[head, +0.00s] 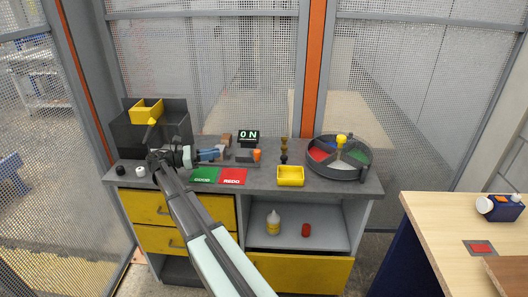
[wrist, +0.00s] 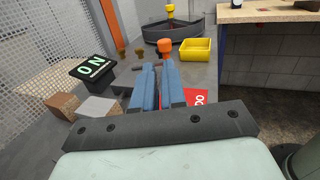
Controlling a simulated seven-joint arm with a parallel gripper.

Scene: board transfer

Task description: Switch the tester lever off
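The tester lever shows as an orange knob (head: 257,155) on a low grey base (head: 244,157) on the bench. In the wrist view the knob (wrist: 165,46) stands upright just beyond my fingertips. The tester's dark display (head: 248,135) reads ON in green, and it also shows in the wrist view (wrist: 91,69). My gripper (head: 222,153) has blue fingers and points right, low over the bench, left of the knob. In the wrist view the fingers (wrist: 158,66) lie close together with nothing seen between them. Whether they touch the lever is hard to tell.
A green GOOD mat (head: 204,175) and a red REDO mat (head: 232,176) lie in front. A yellow tray (head: 290,176) and a round divided tray (head: 363,173) stand to the right. Brown blocks (wrist: 62,106) sit beside the display. A dark bin (head: 133,132) stands left.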

